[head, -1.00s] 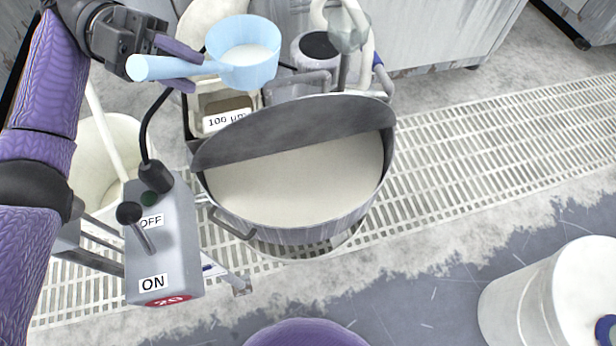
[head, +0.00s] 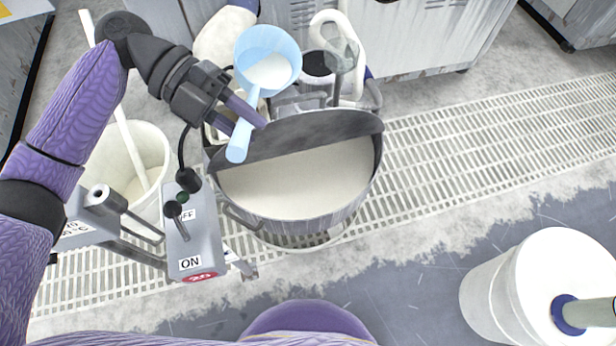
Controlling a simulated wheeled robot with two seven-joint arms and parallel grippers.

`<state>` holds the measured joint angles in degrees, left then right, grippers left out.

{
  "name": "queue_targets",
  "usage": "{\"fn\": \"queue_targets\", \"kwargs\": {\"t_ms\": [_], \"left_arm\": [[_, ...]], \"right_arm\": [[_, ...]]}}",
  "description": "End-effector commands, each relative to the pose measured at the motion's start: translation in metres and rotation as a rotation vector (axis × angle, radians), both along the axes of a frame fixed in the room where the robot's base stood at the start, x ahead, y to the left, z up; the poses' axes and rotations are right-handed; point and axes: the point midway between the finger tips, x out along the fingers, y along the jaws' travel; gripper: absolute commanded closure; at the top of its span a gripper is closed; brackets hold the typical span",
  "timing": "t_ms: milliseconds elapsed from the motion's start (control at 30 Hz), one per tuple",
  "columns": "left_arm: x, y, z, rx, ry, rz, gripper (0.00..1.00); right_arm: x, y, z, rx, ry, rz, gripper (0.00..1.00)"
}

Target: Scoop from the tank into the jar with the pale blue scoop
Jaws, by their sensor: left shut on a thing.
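The pale blue scoop (head: 268,58) is in my left gripper (head: 246,117), which is shut on its handle. The scoop's cup is above and behind the tank's far rim, and its handle slants down toward the picture's bottom. Whitish material shows inside the cup. The round metal tank (head: 300,217) holds pale, creamy liquid, and a dark half cover stands over its far side. The gripper is above the tank's far left edge. I cannot pick out the jar for certain; a clear glass-like vessel (head: 342,48) shows behind the tank. My right gripper is not in view.
A grey switch box (head: 190,240) marked ON stands left of the tank, beside a white bucket (head: 150,150) with a pole in it. A white drum (head: 490,285) with a blue fitting stands at lower right. Floor grating to the right is clear.

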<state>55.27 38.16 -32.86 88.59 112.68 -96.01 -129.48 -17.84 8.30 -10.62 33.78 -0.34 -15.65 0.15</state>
Motion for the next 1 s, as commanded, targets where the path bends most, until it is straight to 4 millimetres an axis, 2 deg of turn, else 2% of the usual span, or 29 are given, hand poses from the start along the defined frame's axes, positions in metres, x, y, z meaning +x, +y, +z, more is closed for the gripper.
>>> {"fn": "queue_targets", "kwargs": {"t_ms": [1000], "left_arm": [[-0.015, -0.016, -0.006, 0.1, -0.095, 0.001, 1.0]], "right_arm": [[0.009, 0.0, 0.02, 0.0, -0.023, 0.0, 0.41]]}}
